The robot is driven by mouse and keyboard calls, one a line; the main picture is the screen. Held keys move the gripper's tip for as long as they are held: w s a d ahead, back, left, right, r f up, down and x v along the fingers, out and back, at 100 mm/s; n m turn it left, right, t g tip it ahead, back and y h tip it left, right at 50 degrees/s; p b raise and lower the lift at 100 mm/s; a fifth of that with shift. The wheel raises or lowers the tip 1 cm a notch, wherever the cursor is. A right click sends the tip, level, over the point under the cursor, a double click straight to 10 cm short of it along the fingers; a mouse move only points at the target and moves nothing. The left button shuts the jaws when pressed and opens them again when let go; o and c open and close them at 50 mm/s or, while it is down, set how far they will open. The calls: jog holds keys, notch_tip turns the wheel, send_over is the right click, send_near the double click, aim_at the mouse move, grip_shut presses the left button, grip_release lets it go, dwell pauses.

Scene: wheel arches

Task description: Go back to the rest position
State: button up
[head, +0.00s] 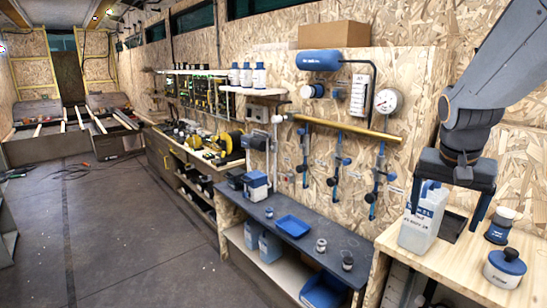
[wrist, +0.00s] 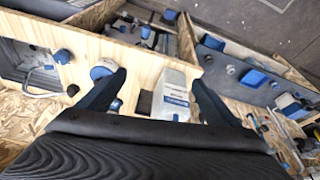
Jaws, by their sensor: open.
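My gripper (head: 445,218) is at the right of the head view, pointing down with its two dark blue fingers spread apart. In the wrist view my gripper (wrist: 159,80) also shows open, with nothing clamped in it. A whitish jug with a blue-and-white label (head: 421,222) stands upright on the light wooden bench (head: 455,262). In the wrist view the jug (wrist: 172,97) appears between the fingers, nearer the right one. I cannot tell whether a finger touches it. My arm reaches down from the upper right corner.
A white container with a dark blue lid (head: 504,268) and a smaller blue-and-white one (head: 501,226) stand right of the jug. A lower dark shelf (head: 330,236) holds a blue tray (head: 292,226) and small jars. The wall bears a gauge (head: 387,101) and brass pipe (head: 345,129). Floor at left is mostly clear.

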jog(key=s+a+f+n+y, duration=0.1)
jog(key=s+a+f+n, duration=0.1)
jog(key=a+f, duration=0.2)
jog(key=s+a+f+n+g, duration=0.1)
jog(key=s+a+f+n, duration=0.2)
jog(key=a+f, duration=0.2)
jog(key=s+a+f+n+y, duration=0.1)
jog(key=s+a+f+n, duration=0.1)
jog(key=a+f, duration=0.3)
jog(key=s+a, duration=0.1)
jog(key=a, duration=0.3)
jog(key=shift+s+f+n+y, duration=0.2)
jog(key=shift+n+y, duration=0.1)
jog(key=shift+n, duration=0.1)
